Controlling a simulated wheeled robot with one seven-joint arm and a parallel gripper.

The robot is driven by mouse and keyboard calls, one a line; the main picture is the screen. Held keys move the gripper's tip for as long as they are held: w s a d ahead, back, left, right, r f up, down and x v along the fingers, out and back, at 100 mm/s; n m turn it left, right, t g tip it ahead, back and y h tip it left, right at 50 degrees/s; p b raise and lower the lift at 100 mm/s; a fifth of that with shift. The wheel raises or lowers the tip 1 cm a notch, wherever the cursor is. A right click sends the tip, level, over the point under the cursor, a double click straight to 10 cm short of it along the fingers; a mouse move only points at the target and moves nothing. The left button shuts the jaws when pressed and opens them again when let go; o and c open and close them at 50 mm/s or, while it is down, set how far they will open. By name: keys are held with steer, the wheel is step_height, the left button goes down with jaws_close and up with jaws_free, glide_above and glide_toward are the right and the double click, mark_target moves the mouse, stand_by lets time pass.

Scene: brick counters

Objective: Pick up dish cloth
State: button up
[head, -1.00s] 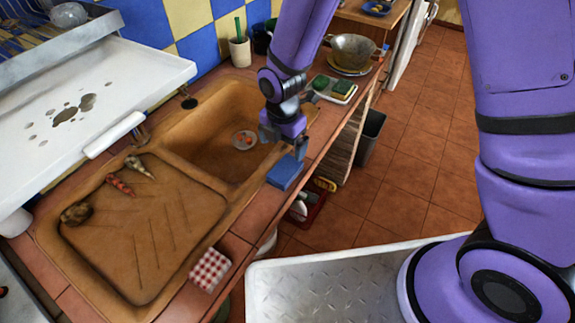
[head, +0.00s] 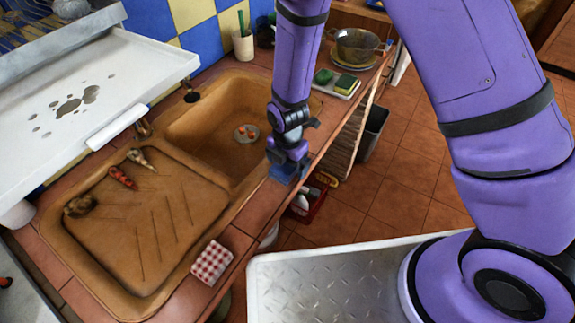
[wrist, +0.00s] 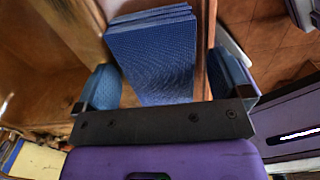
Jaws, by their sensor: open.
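The dish cloth, a blue folded cloth (wrist: 150,55), lies on the tiled counter edge beside the sink. In the head view my gripper (head: 288,166) points down right over it and hides most of it. In the wrist view the cloth lies between my two spread blue fingers (wrist: 166,80), with a gap to the right finger and the left finger close to its edge. The gripper is open. I cannot tell how far the fingertips are above the counter.
A brown sink (head: 215,125) with a drainboard is left of the gripper. A red checkered cloth (head: 211,262) lies nearer on the counter. A red bin (head: 310,203) is below the counter edge.

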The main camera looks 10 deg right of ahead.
steer(key=c, duration=1)
steer(key=shift+r, duration=0.15)
